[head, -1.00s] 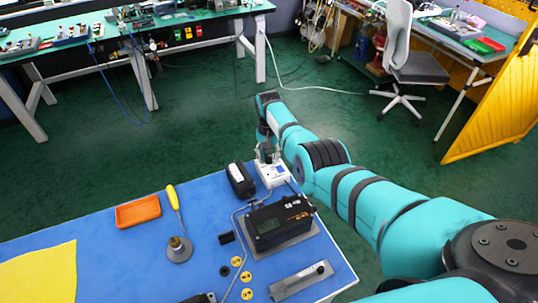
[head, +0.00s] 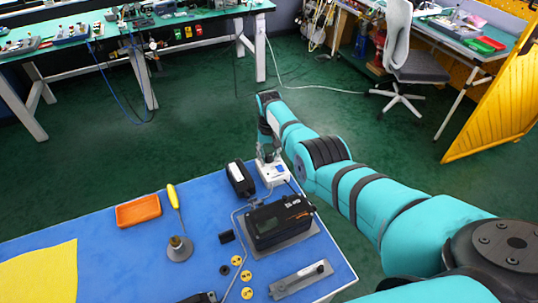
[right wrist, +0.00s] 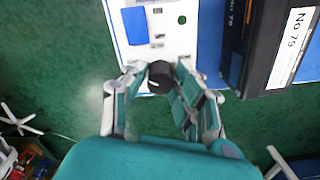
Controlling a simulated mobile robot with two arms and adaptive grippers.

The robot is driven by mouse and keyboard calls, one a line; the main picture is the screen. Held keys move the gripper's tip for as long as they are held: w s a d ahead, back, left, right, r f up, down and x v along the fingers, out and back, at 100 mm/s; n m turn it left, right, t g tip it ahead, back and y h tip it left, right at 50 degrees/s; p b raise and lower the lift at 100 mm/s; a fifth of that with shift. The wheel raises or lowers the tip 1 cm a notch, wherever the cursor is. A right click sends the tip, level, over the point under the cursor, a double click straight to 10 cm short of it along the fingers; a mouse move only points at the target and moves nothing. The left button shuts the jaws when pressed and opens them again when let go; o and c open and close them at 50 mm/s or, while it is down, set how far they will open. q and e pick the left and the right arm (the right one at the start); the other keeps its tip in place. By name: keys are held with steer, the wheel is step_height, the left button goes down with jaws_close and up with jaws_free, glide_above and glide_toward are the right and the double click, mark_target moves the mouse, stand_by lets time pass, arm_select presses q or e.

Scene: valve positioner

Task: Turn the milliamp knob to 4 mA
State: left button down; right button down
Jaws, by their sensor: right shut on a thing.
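The white milliamp box (head: 273,173) stands at the far right corner of the blue table in the head view. In the right wrist view, the box (right wrist: 172,20) shows its white face with a blue display at the left. Its black knob (right wrist: 160,77) sits between my right gripper's fingers. My right gripper (head: 267,153) comes down over the box from above; in the right wrist view the gripper (right wrist: 160,82) is shut on the knob. The knob's pointer and scale cannot be read. My left gripper is not in view.
The black positioner (head: 280,222) is in front of the box, and a black case (head: 240,179) stands close to its left. An orange tray (head: 138,211), a yellow-handled screwdriver (head: 173,195) and a yellow cloth (head: 40,275) lie further left. A cable runs beside the positioner.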

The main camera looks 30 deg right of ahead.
mark_target(269, 154)
steer(key=shift+w+r, duration=0.1)
steer(key=shift+r, duration=0.1)
steer(key=c, duration=1.3)
jaws_free()
steer(key=shift+o, duration=1.4)
steer(key=shift+f, duration=0.1)
step_height(269, 154, up, 12)
